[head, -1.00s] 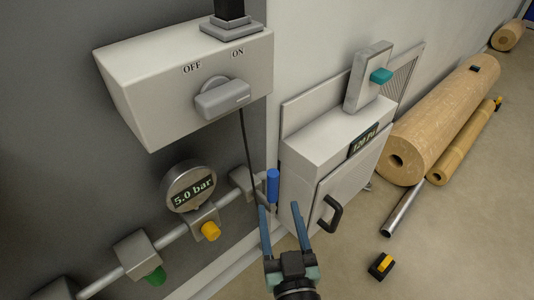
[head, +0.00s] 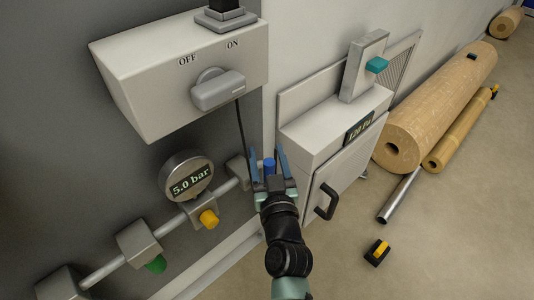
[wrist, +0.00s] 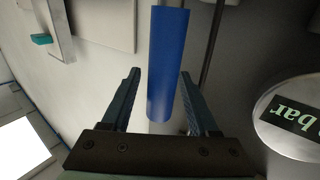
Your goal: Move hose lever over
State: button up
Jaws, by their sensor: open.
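The blue hose lever (head: 269,165) sits at the right end of the pipe, beside the grey cabinet. In the wrist view the blue lever (wrist: 168,65) runs down between the two fingers. My gripper (head: 268,160) is open, with one finger on each side of the lever. The wrist view shows the fingers (wrist: 158,95) apart from it, with a gap on both sides. The lever's lower part is hidden behind my gripper in the head view.
A gauge reading 5.0 bar (head: 187,176), a yellow knob (head: 209,218) and a green knob (head: 155,264) are along the pipe. The switch box (head: 180,70) overhangs above. The cabinet (head: 330,150) with a black handle (head: 326,201) stands close on the right. A thin cable hangs near the lever.

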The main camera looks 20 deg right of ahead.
grip_shut()
dwell(0.4)
dwell(1.1)
